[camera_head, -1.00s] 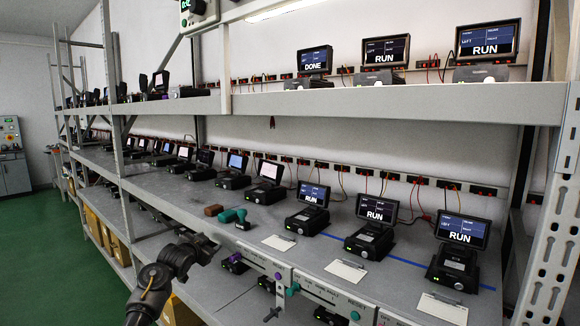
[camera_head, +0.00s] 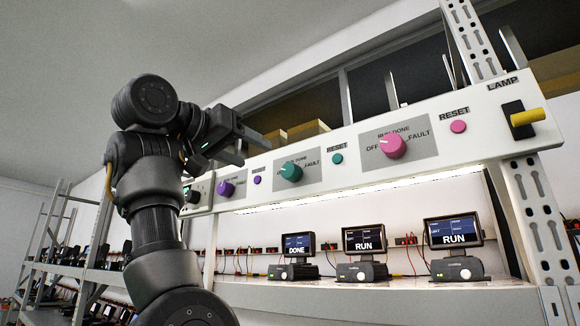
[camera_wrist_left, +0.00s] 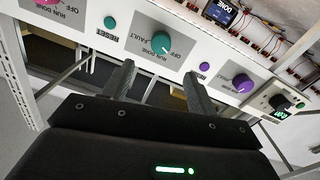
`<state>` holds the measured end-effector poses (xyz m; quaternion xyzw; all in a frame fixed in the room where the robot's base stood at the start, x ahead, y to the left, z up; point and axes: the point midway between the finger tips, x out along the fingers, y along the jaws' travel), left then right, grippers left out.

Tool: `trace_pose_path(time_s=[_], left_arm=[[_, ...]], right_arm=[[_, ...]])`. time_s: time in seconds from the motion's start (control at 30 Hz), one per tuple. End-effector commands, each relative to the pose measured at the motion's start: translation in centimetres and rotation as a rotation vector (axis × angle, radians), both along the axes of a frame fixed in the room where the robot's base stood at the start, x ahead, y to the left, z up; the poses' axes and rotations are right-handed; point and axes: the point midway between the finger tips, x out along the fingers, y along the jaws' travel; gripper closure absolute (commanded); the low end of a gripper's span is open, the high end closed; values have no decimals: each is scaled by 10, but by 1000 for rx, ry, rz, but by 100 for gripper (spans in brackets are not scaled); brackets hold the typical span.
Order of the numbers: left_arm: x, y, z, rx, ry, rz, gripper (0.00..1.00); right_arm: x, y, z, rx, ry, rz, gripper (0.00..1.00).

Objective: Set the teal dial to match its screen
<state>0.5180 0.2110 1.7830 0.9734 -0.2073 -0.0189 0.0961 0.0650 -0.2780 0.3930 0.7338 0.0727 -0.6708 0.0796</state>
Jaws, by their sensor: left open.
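The teal dial (camera_head: 291,172) is a round knob on a grey plate marked OFF, RUN, DONE and FAULT, on the white panel above the shelf. It also shows in the left wrist view (camera_wrist_left: 161,42). Its exact pointer setting is too small to tell. A screen (camera_head: 298,245) reading DONE stands on the shelf below it. My left gripper (camera_head: 252,150) is open and empty, left of the dial in the head view and apart from it. In the left wrist view its fingers (camera_wrist_left: 160,76) point toward the panel, on either side of the teal dial. My right gripper is not in view.
A purple dial (camera_head: 226,188) is left of the teal one and a pink dial (camera_head: 393,145) right of it. Small RESET buttons sit between, including a teal one (camera_head: 338,158). A yellow LAMP lever (camera_head: 527,117) is at the right end. Two RUN screens stand below.

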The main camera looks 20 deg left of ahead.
Motion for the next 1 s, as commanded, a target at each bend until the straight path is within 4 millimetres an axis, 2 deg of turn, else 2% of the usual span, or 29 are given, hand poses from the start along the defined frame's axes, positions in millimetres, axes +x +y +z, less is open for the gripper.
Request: trace_pose_path(time_s=[0.13, 0.27, 0.7, 1.0], left_arm=[[1, -2, 0, 1, 4, -3, 42], [13, -7, 3, 2, 3, -2, 42], [83, -37, 4, 1, 3, 2, 42], [99, -44, 0, 1, 1, 1, 42]], right_arm=[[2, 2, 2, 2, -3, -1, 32], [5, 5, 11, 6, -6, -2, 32], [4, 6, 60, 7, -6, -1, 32], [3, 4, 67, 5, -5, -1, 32]])
